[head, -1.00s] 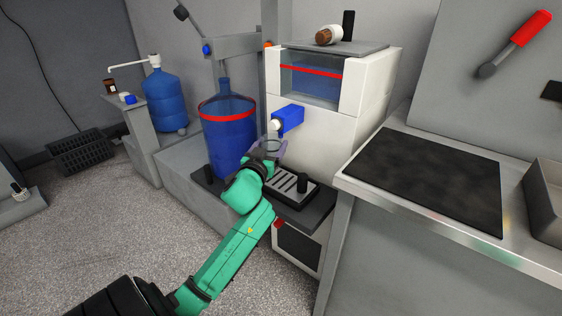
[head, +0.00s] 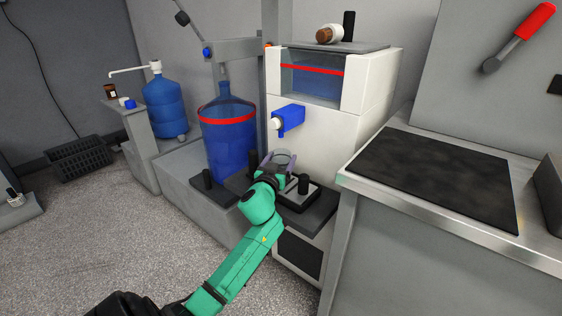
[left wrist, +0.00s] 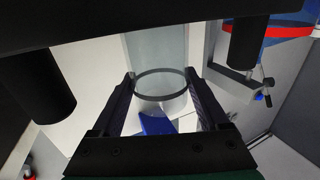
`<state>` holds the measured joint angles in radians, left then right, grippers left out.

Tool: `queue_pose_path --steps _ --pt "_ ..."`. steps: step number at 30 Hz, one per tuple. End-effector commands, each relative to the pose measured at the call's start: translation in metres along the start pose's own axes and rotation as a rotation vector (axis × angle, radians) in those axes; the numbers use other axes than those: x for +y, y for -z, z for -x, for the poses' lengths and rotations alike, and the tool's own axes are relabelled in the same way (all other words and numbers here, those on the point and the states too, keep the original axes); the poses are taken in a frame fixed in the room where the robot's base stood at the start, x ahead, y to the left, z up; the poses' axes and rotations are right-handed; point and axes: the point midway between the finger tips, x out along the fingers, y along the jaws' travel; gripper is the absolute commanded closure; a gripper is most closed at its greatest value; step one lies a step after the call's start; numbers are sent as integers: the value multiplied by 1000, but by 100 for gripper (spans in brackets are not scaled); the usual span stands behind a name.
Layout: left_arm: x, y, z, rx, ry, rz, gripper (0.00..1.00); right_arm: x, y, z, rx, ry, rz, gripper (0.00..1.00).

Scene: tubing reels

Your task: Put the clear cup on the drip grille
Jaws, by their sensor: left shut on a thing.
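My left gripper (head: 273,164) is shut on the clear cup (head: 284,157), in front of the white dispenser and below its blue tap. In the left wrist view the see-through cup (left wrist: 158,60), with a dark ring at one end, sits between the two dark fingers of the left gripper (left wrist: 163,98). My right gripper is not in view.
The blue tap (head: 286,118) juts from the white dispenser (head: 335,135) above the cup. A large blue bottle (head: 229,148) stands just left. A steel counter with a black mat (head: 440,175) is at right.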

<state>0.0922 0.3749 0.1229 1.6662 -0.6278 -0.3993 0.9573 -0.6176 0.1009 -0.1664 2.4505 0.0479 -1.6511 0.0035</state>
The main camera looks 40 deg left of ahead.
Motion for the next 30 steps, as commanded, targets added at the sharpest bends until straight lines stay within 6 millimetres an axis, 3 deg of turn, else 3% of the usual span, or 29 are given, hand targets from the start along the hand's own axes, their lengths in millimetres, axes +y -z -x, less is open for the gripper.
queue_pose_path --steps 2,3,5,16,30 --pt "0 -1 0 0 0 1 86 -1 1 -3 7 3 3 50" --pt "0 -2 0 0 0 1 19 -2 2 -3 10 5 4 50" --pt "0 -1 0 0 0 1 0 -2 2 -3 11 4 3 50" --pt "1 0 7 -2 -2 2 0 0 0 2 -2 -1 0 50" --pt "0 -1 109 -3 0 3 0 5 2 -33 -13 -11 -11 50"
